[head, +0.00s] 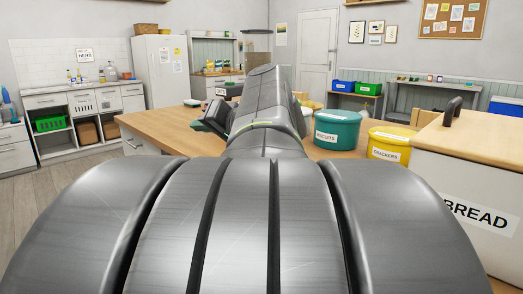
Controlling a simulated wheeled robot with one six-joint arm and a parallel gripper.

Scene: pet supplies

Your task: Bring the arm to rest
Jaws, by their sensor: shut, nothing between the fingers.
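My arm fills the middle and bottom of the head view, its large grey links reaching forward from the bottom edge. The arm extends over the wooden table (165,127) and bends near its far end. My gripper (208,122) shows in part as dark pieces left of the far link, above the table top. It is shut with nothing held. Part of the gripper is hidden behind the arm, and its exact height above the table cannot be told.
A green tub labelled BISCUITS (338,129) and a yellow CRACKERS tub (390,144) stand right of the arm. A large white BREAD bin (460,185) with a wooden lid is close at the right. The table's left part looks clear. A fridge (163,68) stands behind.

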